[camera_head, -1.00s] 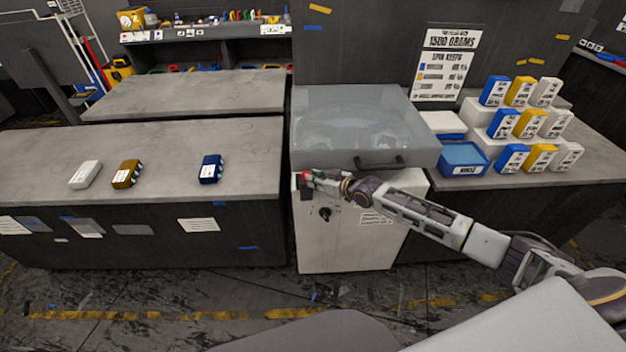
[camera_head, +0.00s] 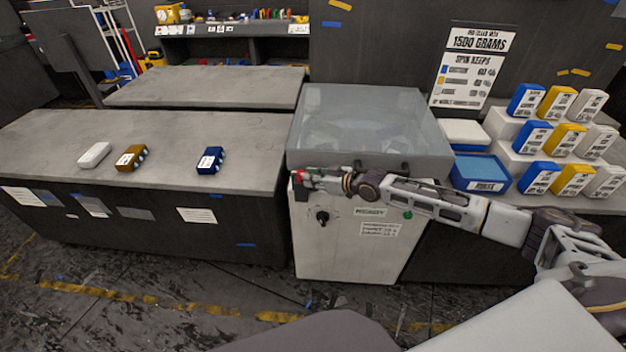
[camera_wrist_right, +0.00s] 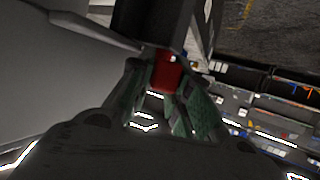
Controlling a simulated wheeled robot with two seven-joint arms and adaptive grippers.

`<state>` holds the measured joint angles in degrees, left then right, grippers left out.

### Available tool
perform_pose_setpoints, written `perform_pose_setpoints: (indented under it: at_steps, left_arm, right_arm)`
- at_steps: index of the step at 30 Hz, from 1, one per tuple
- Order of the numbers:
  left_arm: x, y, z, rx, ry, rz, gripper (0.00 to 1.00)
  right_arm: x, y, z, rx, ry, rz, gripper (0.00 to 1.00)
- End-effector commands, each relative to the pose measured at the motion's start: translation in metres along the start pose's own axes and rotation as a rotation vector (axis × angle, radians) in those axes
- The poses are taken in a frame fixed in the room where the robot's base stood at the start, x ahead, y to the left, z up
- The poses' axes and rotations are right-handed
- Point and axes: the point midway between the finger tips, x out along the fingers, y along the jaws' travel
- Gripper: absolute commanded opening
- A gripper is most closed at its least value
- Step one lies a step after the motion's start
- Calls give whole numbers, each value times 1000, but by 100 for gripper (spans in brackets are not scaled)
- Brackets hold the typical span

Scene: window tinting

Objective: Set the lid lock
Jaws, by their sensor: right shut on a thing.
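A white machine (camera_head: 345,245) with a clear lid (camera_head: 370,120) stands in the middle of the head view, and the lid is down. The red lid lock (camera_head: 300,176) is at the machine's upper left front corner. My right gripper (camera_head: 306,181) is at this corner, shut on the red lock. In the right wrist view the red lock (camera_wrist_right: 167,72) sits between the two fingers of the gripper (camera_wrist_right: 166,92). The fingers and arm hide part of the machine's top front edge and the lid handle. My left gripper is not in view.
A grey bench (camera_head: 60,150) on the left holds a white, a brown-yellow and a blue block. A blue bin (camera_head: 480,172) and stepped rows of blue, yellow and white packs stand on the right. A black knob (camera_head: 322,217) is on the machine's front.

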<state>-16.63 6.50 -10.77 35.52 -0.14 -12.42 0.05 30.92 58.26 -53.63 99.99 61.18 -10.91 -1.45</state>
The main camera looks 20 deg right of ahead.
Motion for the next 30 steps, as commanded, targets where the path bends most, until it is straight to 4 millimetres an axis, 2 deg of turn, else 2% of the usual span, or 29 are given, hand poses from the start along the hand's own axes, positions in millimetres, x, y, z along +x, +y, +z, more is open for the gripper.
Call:
perform_pose_setpoints:
  at_steps: [12,13,17,30]
  left_arm:
    - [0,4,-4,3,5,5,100]
    - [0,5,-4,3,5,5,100]
    - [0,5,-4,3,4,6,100]
    - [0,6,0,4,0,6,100]
  right_arm:
    - [0,1,-1,-3,0,1,0]
    - [0,1,-1,-3,0,1,23]
    - [0,1,-1,-2,0,0,40]
    - [0,1,0,-2,-1,0,41]
